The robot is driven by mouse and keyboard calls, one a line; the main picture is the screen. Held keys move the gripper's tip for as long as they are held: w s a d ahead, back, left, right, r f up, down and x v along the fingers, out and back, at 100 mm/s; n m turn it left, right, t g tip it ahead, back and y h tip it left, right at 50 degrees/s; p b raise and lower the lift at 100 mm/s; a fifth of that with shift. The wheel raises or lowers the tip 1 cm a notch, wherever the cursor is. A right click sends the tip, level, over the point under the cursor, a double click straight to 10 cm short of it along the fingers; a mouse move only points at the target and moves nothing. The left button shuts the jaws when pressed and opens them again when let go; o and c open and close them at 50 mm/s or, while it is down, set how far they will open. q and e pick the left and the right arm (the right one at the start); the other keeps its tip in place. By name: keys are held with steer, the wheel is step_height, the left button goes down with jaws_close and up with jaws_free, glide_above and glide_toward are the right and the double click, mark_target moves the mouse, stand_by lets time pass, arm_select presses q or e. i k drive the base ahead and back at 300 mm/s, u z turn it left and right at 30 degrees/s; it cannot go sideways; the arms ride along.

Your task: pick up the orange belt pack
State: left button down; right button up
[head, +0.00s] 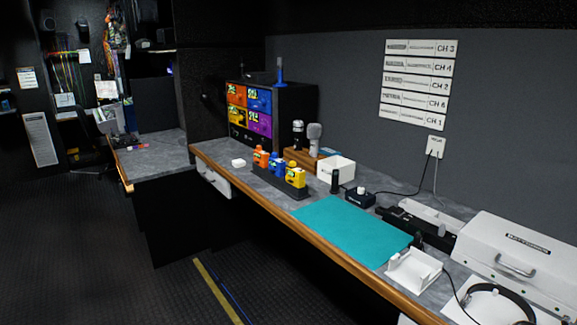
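The orange belt pack (261,157) stands upright in a dark rack (268,179) on the long counter. It is the leftmost in a row with a blue belt pack (277,164) and a yellow belt pack (296,176). The rack hides the lower part of the packs. Neither of my grippers shows in the head view.
The grey counter (228,172) has a wooden front edge. A teal mat (345,226) lies right of the rack, with a white holder (413,269) beyond it. A small white box (238,163) sits left of the rack. A black cabinet (293,105) stands behind.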

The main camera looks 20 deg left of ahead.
mark_target(262, 155)
steer(key=u, duration=0.55)
steer(key=k, duration=1.25)
steer(key=u, duration=1.05)
steer(key=i, duration=1.4)
steer(key=u, duration=0.4)
steer(key=i, duration=2.25)
steer(key=z, duration=0.55)
steer(key=i, duration=1.7)
steer(key=z, duration=2)
steer(key=i, duration=0.85)
steer(key=z, duration=0.65)
